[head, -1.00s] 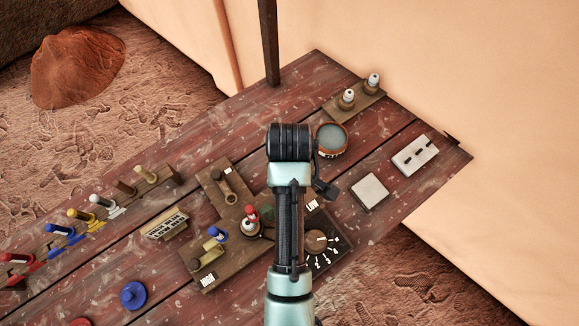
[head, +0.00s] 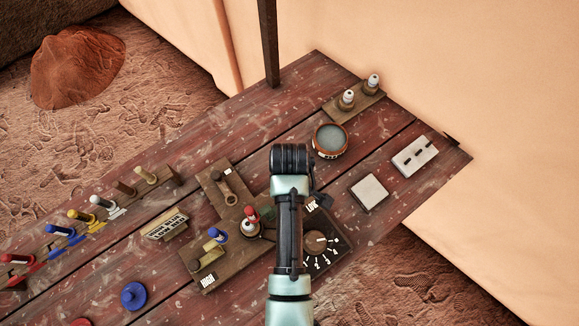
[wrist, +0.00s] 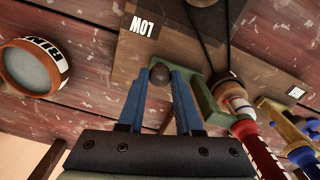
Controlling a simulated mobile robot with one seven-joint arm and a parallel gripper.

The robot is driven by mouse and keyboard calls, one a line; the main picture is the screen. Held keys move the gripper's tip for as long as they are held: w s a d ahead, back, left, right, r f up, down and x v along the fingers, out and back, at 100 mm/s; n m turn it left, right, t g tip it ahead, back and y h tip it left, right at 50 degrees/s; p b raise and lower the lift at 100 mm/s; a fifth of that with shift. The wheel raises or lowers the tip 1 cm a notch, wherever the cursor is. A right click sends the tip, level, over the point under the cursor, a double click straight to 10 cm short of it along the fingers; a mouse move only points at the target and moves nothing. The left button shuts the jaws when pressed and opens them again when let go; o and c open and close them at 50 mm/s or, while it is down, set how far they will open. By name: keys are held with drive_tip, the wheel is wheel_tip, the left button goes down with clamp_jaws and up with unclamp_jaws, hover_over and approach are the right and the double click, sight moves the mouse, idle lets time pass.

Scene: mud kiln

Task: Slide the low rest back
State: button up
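The wooden board marked LOW (wrist: 143,27) and HIGH (head: 208,281) lies on the table. A dark round knob (wrist: 158,75) stands near the LOW label, beside a green bracket (wrist: 205,101). In the head view the green piece (head: 267,213) shows left of my arm. My gripper (wrist: 158,73) has its two blue fingertips on either side of the knob, with little or no gap. Whether they press on it I cannot tell. In the head view my arm hides the knob and fingertips.
A red-and-white peg (head: 249,225) and a blue-topped peg (head: 217,234) stand left of my arm. A numbered dial (head: 315,241) is close on the right. A round gauge (head: 330,140) stands behind, and a white square plate (head: 369,192) lies farther right.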

clamp_jaws()
idle(1.0)
